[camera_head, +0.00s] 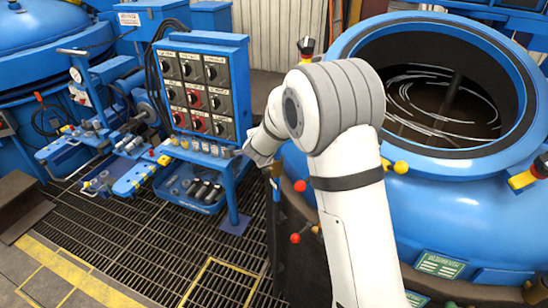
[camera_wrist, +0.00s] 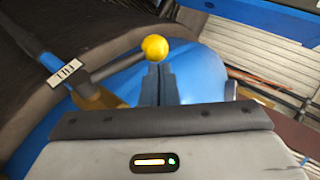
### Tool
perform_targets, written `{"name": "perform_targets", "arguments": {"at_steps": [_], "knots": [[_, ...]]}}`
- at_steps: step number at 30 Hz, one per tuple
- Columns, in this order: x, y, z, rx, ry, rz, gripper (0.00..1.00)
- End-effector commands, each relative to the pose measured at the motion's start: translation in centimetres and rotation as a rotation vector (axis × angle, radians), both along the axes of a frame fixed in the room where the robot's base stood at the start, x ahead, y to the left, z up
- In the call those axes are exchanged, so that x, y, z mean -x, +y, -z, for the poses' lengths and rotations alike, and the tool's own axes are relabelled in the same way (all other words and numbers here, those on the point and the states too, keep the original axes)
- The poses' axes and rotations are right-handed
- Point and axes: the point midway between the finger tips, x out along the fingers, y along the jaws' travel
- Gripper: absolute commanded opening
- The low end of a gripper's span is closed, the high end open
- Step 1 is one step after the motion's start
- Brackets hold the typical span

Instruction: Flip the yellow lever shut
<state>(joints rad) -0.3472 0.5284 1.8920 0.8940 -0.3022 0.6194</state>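In the wrist view, a yellow ball knob (camera_wrist: 155,47) sits on the end of a dark rod. The rod slants down left to a yellow base (camera_wrist: 98,98). My gripper (camera_wrist: 157,68) has its two dark fingers side by side with no clear gap. Their tips are just below the knob in the picture; I cannot tell whether they touch it. In the head view, a yellow knob (camera_head: 401,167) shows just right of my arm on the blue vessel. I cannot tell whether it is the same one.
The open blue vessel (camera_head: 510,165) stands at the right. Two red knobs (camera_head: 300,185) (camera_head: 295,238) project left of my arm. A control panel (camera_head: 200,90) and a blue bench (camera_head: 205,150) with small parts stand at the left. The grated floor (camera_head: 150,240) is clear in front.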

Motion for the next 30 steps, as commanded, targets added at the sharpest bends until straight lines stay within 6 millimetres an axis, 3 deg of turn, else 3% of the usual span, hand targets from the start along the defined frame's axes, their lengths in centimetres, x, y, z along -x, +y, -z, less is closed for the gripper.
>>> {"name": "perform_targets", "arguments": {"at_steps": [12,30], "knots": [[-1.0,0.7,1.8,0.0,-0.001,0.001,0.0],[-1.3,1.0,2.3,0.0,0.0,0.0,0.0]]}}
